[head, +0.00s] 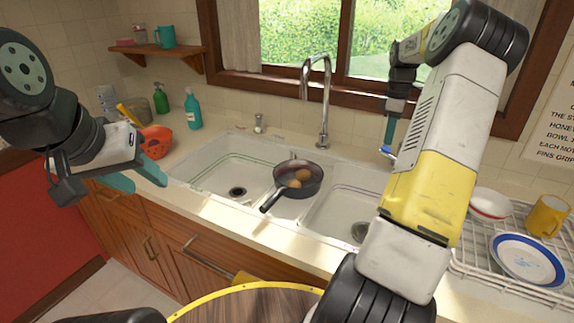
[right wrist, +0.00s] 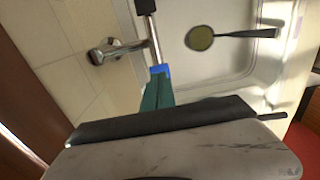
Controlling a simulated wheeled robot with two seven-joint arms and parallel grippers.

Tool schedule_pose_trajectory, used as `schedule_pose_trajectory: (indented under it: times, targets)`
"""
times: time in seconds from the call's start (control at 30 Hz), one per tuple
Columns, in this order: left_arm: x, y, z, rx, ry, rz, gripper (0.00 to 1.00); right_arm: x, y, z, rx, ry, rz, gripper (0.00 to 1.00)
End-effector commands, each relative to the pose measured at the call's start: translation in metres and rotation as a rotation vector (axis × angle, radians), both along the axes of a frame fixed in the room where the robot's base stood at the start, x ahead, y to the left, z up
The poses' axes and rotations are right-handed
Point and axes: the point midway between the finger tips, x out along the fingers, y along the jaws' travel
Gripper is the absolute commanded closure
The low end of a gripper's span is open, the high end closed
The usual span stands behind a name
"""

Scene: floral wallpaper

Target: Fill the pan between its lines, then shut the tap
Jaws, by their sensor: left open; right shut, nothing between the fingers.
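The dark pan (head: 310,188) rests across the divider between the two sink basins, its handle towards the front. Brown egg-like things lie in it; I cannot make out lines or a water level. My left gripper (head: 138,182) is open and empty at the left counter edge.
An orange colander (head: 156,142) and green and teal bottles (head: 192,110) stand on the left counter. A dish rack (head: 480,262) with a bowl, plate (head: 527,260) and yellow mug (head: 547,215) is at the right. The left basin (head: 215,165) is empty.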

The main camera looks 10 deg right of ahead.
Motion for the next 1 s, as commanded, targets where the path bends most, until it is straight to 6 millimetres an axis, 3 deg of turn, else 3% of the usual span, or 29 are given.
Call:
schedule_pose_trajectory:
  times: [0.57,1.0]
  targets:
    - [0.000,0.000,0.000,0.000,0.000,0.000,0.56,0.000,0.000,-0.001,0.000,0.000,0.000,1.00]
    - [0.000,0.000,0.000,0.000,0.000,0.000,0.56,0.000,0.000,-0.018,0.001,0.001,0.000,1.00]
